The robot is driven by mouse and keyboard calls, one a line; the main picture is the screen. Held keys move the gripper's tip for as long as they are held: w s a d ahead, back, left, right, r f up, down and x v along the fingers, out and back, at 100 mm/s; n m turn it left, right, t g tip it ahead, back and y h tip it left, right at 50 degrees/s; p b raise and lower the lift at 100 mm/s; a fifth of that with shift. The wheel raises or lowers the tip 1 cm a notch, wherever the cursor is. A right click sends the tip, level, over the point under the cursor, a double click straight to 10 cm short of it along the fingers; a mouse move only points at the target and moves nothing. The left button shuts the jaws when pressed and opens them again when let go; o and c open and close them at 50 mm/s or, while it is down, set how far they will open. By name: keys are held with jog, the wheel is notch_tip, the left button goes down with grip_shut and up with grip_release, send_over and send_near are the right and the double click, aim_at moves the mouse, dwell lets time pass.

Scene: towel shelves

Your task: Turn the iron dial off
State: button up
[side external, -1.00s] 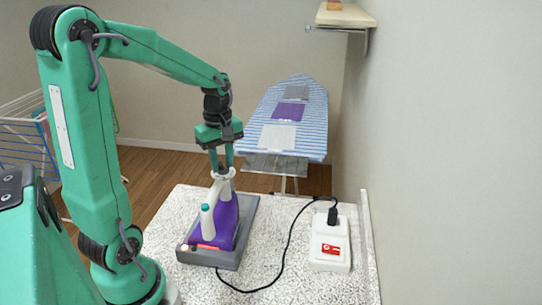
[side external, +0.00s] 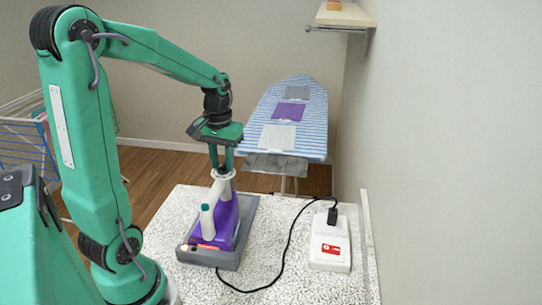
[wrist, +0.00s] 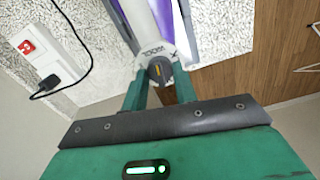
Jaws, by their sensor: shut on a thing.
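The purple and white iron (side external: 228,213) lies on a dark grey rest (side external: 228,259) on the speckled table. Its dark round dial (wrist: 159,70) with an orange pointer mark sits on the white end of the iron in the wrist view. My gripper (side external: 222,172) points down at the far end of the iron. In the wrist view my gripper (wrist: 160,82) is shut on the dial, with a green finger on either side.
A white power box (side external: 330,245) with a red switch stands at the right, and a black cord (side external: 287,245) runs from it to the iron. An ironing board (side external: 285,115) with folded cloths stands behind. A wall is at the right. The front table is mostly clear.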

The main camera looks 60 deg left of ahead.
jog(key=m, duration=0.4)
jog(key=shift+m, duration=0.3)
jog(key=m, duration=0.4)
jog(key=shift+m, duration=0.3)
jog(key=m, duration=0.3)
jog(key=shift+m, duration=0.3)
jog(key=m, duration=1.2)
jog(key=shift+m, duration=0.3)
jog(key=m, duration=0.4)
jog(key=shift+m, duration=0.3)
jog(key=m, duration=0.4)
